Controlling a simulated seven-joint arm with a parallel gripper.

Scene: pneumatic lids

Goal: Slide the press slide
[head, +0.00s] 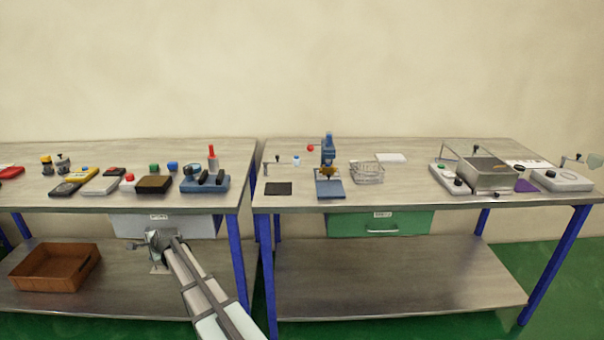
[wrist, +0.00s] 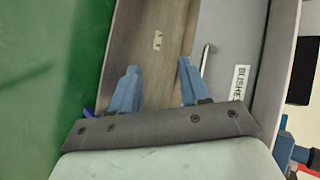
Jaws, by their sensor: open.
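A small blue press (head: 328,160) stands upright near the front of the right bench, with a blue base plate and a yellow part in its middle. A red ball (head: 311,148) shows at its left side. I cannot make out which part is the slide. My gripper (head: 155,240) is in front of the left bench, below its top, well left of and apart from the press. In the wrist view, my gripper (wrist: 158,68) has its two blue fingers apart with nothing between them. The press is not recognisable in that view.
A grey drawer (wrist: 222,60) with a bar handle and a label is close to my gripper. A green drawer (head: 378,224) hangs under the right bench (head: 420,202). A dark pad (head: 278,188) and a wire basket (head: 368,172) flank the press. A gap separates the benches.

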